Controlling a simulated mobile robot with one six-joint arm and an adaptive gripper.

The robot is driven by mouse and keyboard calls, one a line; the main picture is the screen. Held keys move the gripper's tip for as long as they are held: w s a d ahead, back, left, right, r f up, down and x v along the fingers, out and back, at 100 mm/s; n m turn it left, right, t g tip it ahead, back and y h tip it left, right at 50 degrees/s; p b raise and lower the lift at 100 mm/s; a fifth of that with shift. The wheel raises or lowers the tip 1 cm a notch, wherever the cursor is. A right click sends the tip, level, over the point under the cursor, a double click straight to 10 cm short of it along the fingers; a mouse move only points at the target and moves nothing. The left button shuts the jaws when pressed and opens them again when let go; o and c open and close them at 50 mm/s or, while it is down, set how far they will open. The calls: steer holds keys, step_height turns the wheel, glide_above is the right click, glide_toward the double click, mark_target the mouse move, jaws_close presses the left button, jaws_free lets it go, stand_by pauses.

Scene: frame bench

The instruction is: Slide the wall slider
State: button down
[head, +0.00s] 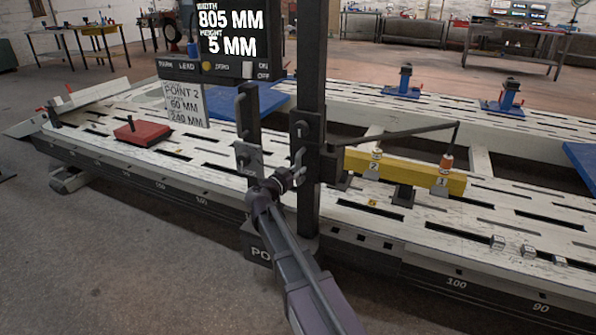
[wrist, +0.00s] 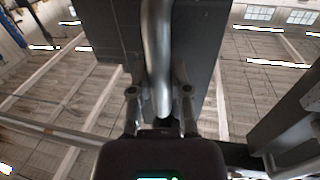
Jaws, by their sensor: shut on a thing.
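The wall slider (head: 307,130) appears to be a dark block on a tall dark upright column (head: 311,60). A thin arm (head: 400,133) runs right from it, its bent tip hanging by the orange-topped marker 1 (head: 446,162) on a yellow bar (head: 405,170). In the wrist view my gripper (wrist: 160,105) is shut on a curved silver handle (wrist: 158,45), with one finger on each side. The handle's far end and the fingertips are small in the head view.
A display (head: 231,30) behind the column reads 805 MM and height 5 MM; a card (head: 185,105) below names point 2. The long slotted bench (head: 225,170) carries a red block (head: 141,133), blue clamps (head: 503,97) and small metal cubes (head: 528,250). Grey floor (head: 90,265) is clear at front left.

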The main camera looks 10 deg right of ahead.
steer(key=p, duration=1.6)
glide_toward(307, 118)
steer(key=x, duration=0.5)
steer(key=shift+w+d, duration=0.15)
steer(key=shift+d, duration=0.05)
steer(key=c, duration=0.6)
jaws_free()
steer(key=shift+o, duration=0.2)
steer(key=shift+a, duration=0.1)
steer(key=v, duration=1.2)
